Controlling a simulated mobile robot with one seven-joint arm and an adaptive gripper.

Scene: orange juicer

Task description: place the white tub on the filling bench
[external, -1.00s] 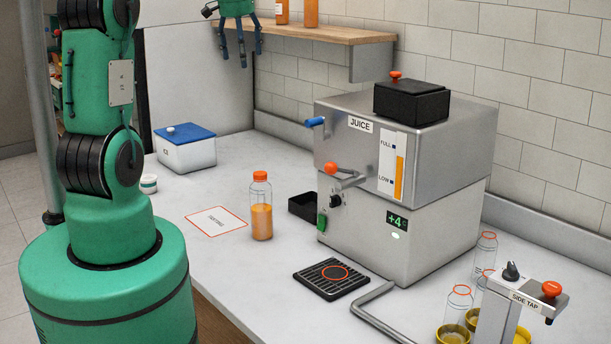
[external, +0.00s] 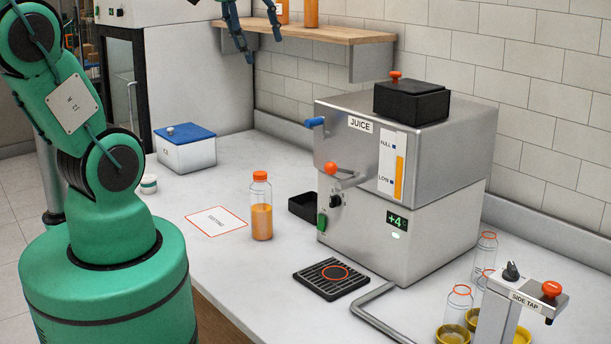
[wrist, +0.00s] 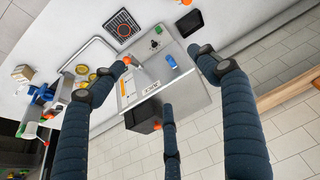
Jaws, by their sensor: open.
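A small white tub (external: 148,183) with a greenish band stands upright at the left edge of the pale bench (external: 265,280), beside my arm's base. I cannot make out the tub in the wrist view. My gripper (external: 256,40) is high at the top of the external view, in front of the wooden shelf, well away from the tub. Its dark blue fingers are spread and empty. In the wrist view my open gripper (wrist: 162,70) has its fingers apart over the steel juicer (wrist: 150,85), touching nothing that I can tell.
The juicer (external: 400,220) fills the bench's middle right. An orange juice bottle (external: 261,222), a white box with a blue lid (external: 186,152) and a red-edged card (external: 216,221) are left of it. A side tap (external: 510,310) and empty bottles stand front right. The shelf (external: 300,32) overhangs the back.

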